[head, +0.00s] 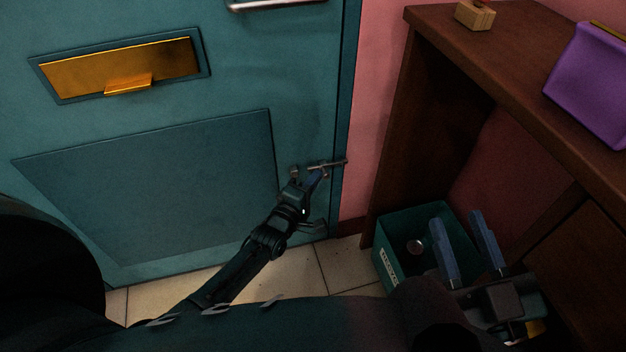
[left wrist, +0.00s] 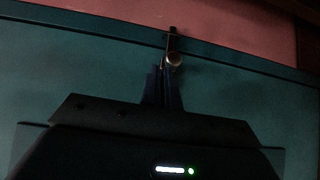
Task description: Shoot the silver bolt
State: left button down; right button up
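The silver bolt (head: 336,163) is a thin rod on the lower right edge of the teal door (head: 225,135). It lies roughly level, and its right end reaches the dark door frame. My left gripper (head: 320,175) is at the bolt, its blue fingers close together. In the left wrist view the left fingers (left wrist: 162,76) look shut, and the bolt's round knob (left wrist: 174,60) is at their tips, slightly right. I cannot tell whether they touch it. My right gripper (head: 457,228) is open and empty, over a green bin.
The green bin (head: 385,262) stands on the tiled floor right of the door, with a small round metal item (head: 415,247) inside. A brown wooden shelf unit (head: 425,55) holds a purple item (head: 592,85) and a small wooden block (head: 474,17). A brass letter flap (head: 120,68) is on the door.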

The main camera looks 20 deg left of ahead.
pick_arm(q)
notch_tip(320, 180, up, 9)
jog(key=p, duration=0.3)
jog(key=shift+w, duration=0.15)
pick_arm(e)
jog(key=shift+s+d+f+n+g+h, duration=0.15)
jog(key=shift+d+f+n+g+h, duration=0.15)
jog(key=shift+d+f+n+h, duration=0.15)
pick_arm(q)
jog(key=shift+f, duration=0.15)
pick_arm(e)
jog(key=shift+f, duration=0.1)
pick_arm(q)
jog(key=shift+a, duration=0.1)
pick_arm(e)
jog(key=shift+r, duration=0.2)
